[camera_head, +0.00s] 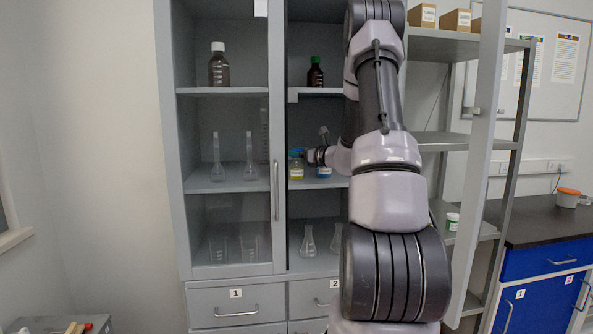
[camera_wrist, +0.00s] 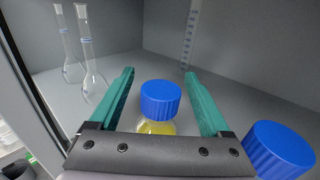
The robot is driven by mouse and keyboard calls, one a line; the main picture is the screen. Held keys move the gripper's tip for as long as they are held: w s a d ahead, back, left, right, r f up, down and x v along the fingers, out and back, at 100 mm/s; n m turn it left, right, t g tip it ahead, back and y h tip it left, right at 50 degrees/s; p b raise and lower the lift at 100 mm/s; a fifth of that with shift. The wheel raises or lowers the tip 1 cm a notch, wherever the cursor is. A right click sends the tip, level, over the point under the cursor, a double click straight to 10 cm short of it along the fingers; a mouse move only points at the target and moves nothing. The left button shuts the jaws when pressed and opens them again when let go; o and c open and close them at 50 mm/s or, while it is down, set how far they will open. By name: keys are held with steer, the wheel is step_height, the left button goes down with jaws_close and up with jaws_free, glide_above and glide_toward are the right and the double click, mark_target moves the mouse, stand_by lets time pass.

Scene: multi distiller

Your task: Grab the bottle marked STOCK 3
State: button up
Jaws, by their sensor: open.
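A bottle with a blue cap and yellow contents (camera_wrist: 160,102) stands on the middle shelf. In the wrist view its cap shows between the two teal fingers of my gripper (camera_wrist: 159,74), which is open. A gap shows on each side of the cap. The yellow bottle also shows in the head view (camera_head: 296,168). A second blue-capped bottle (camera_wrist: 279,152) is close to the right of my gripper; in the head view it looks blue (camera_head: 323,171) and is partly hidden by my arm. No STOCK label is readable on either bottle.
The cabinet's left glass door (camera_head: 276,190) is beside the opening. Glass flasks (camera_wrist: 88,60) stand to the left, and a graduated cylinder (camera_wrist: 189,40) is behind. A dark bottle with a green cap (camera_head: 315,76) is on the shelf above; conical flasks (camera_head: 308,242) are below.

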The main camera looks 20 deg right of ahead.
steer(key=shift+w+a, duration=0.25)
steer(key=shift+w, duration=0.4)
jaws_close()
stand_by(0.9)
